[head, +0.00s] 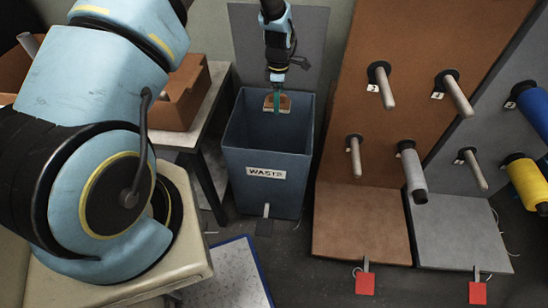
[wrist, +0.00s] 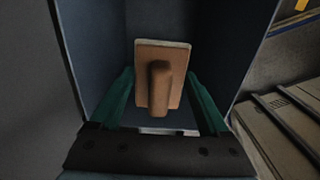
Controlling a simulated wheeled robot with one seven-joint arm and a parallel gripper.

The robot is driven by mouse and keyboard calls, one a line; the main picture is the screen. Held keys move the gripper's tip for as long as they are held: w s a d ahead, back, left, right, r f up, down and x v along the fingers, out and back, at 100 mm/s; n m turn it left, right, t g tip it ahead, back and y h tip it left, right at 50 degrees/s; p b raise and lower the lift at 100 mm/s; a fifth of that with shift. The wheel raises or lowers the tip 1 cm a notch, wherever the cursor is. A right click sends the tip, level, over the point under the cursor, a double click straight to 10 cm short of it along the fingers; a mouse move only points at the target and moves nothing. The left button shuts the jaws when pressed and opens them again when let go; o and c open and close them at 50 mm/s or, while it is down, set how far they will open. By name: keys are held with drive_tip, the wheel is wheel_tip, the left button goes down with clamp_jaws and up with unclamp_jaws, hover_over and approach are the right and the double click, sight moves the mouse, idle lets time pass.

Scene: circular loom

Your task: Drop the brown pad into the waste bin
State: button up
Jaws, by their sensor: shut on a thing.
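The brown pad (head: 284,103) is a small block with a raised brown handle, and it also shows in the wrist view (wrist: 175,58). My gripper (head: 277,102) points down with its green fingers shut on the pad; the fingers also show in the wrist view (wrist: 160,100) on either side of it. The waste bin (head: 263,190) is a tall dark blue open box with a "WASTE" label on its front. In the head view the pad hangs at the bin's opening, towards its back wall. In the wrist view the bin's inner walls (wrist: 105,45) surround the pad.
A table (head: 207,119) with a brown crate (head: 183,98) stands left of the bin. An orange-brown peg panel (head: 408,60) and a grey one stand to the right, with spools such as the yellow one (head: 527,180). A grey panel (head: 310,40) stands behind the bin.

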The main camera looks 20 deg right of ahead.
wheel_tip(320, 180, down, 6)
drive_tip(key=b, duration=0.3)
drive_tip(key=shift+r, duration=0.15)
drive_tip(key=o, duration=1.2)
drive_tip(key=shift+c, duration=0.2)
wheel_tip(320, 180, up, 11)
drive_tip(key=shift+f+b, duration=0.1)
drive_tip(key=shift+b, duration=0.45)
drive_tip(key=shift+a, duration=0.1)
